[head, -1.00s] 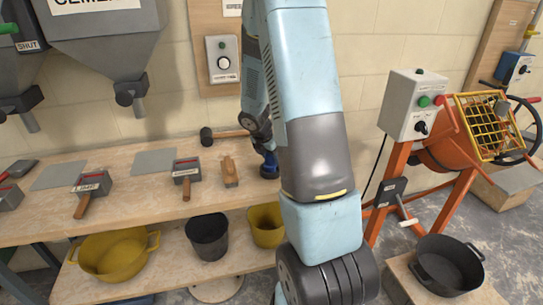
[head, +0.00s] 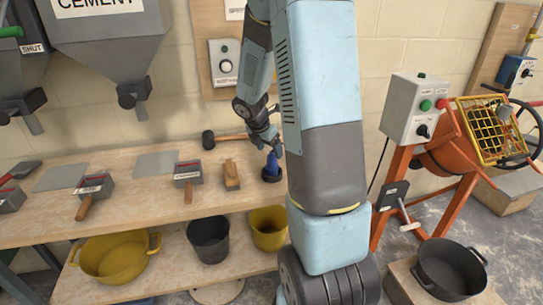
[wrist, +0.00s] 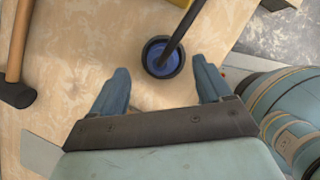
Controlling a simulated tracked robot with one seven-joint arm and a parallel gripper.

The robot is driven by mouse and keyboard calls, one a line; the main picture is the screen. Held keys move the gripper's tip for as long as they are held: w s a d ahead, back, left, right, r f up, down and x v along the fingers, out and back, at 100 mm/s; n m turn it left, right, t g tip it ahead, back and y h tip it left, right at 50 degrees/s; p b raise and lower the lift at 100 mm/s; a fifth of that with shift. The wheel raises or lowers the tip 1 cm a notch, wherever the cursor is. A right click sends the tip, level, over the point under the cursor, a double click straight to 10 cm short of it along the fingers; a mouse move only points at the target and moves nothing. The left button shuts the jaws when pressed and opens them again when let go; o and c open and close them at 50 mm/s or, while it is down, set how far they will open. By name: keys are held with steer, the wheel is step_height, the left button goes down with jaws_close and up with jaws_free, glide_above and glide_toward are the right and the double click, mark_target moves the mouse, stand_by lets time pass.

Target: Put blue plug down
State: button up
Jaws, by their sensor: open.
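The blue plug (head: 272,168) stands on the wooden bench top near its right end, its base dark and round. In the wrist view the plug (wrist: 160,62) is a blue disc in a black ring, with a dark rod or cable running from it to the upper right. My gripper (head: 270,143) is just above the plug in the head view. In the wrist view my gripper (wrist: 161,72) is open, its two blue-grey fingers apart on either side of the plug with gaps to it. Whether the fingertips reach down around it, I cannot tell.
On the bench top (head: 130,212), a black-headed hammer (head: 208,139), a wooden float (head: 231,175) and several grey tools lie left of the plug. Buckets and a yellow tub (head: 112,260) stand on the shelf below. The orange mixer (head: 440,155) stands at the right.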

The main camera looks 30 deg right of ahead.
steer(key=s+a+r+m+t, duration=0.1)
steer(key=s+a+r+m, duration=0.25)
steer(key=r, duration=0.25)
steer(key=s+a+r+m+y, duration=0.1)
steer(key=s+a+r+m, duration=0.25)
steer(key=r, duration=0.25)
steer(key=s+a+r+m+t, duration=0.1)
steer(key=s+a+r+m, duration=0.1)
steer(key=s+r+m, duration=0.3)
steer(key=s+a+r+m+t+y, duration=0.1)
steer(key=s+a+r+m, duration=0.2)
steer(key=s+a+m, duration=0.1)
steer(key=s+a+r+m+t+y, duration=0.1)
steer(key=s+a+r+m+y, duration=0.1)
steer(key=s+m, duration=0.4)
steer(key=shift+s+a+r, duration=0.9)
steer(key=shift+s+a, duration=0.1)
steer(key=shift+s, duration=0.55)
steer(key=shift+c, duration=0.2)
